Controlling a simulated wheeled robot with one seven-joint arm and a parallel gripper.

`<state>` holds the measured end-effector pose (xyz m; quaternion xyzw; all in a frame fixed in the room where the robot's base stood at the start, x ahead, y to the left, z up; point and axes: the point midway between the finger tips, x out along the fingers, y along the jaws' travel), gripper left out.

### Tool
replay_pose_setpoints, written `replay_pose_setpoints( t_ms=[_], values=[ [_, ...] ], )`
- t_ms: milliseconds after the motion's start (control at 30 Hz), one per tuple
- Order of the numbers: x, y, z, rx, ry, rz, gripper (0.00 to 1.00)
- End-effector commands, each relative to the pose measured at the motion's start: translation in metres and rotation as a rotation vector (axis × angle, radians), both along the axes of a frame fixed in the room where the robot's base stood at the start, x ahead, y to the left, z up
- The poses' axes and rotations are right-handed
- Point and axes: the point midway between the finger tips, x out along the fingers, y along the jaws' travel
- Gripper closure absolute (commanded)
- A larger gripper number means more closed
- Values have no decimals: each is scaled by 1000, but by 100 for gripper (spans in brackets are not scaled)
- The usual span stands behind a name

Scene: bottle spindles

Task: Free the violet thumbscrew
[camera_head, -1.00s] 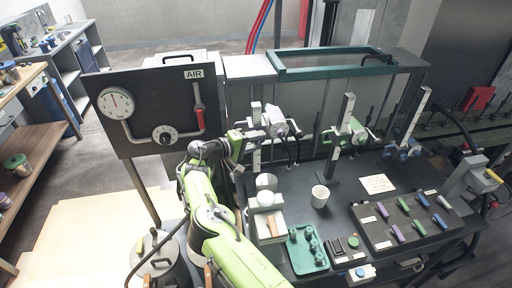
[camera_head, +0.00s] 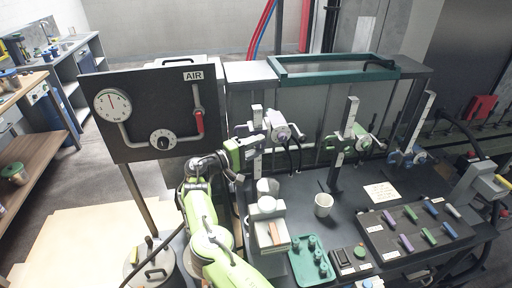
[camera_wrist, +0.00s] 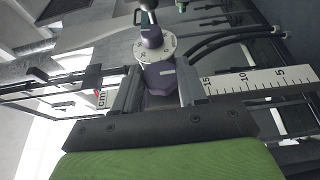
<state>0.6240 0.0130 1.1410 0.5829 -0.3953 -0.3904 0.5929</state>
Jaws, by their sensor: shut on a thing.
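The violet thumbscrew (camera_wrist: 160,76) is a dark violet faceted knob in the wrist view. It sits between the two fingers of my gripper (camera_wrist: 158,92), which is shut on it. A white scale bar (camera_wrist: 262,80) with numbers runs to the right of the fingers. In the head view my gripper (camera_head: 243,152) is at the left spindle unit (camera_head: 271,127), which has a violet-tinted end. The thumbscrew itself cannot be made out there.
The middle spindle unit (camera_head: 348,140) and the right spindle unit (camera_head: 412,152) stand along the bench's back. A white cup (camera_head: 323,205), a green tray (camera_head: 309,268) and a rack of coloured pieces (camera_head: 392,236) are on the bench. The AIR gauge panel (camera_head: 150,88) stands close left of my arm.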

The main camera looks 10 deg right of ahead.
Motion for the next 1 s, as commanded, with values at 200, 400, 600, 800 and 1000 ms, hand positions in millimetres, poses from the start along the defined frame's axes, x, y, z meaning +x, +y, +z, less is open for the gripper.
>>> replay_pose_setpoints(
  t_ms=[200,400,600,800,1000],
  values=[
    [0,-1,2,-1,-3,0,33],
    [0,0,1,0,-2,0,33],
    [-6,16,0,-1,-3,4,33],
    [-26,67,-2,-1,-3,6,33],
    [-47,118,-2,-1,-3,6,33]
  ],
)
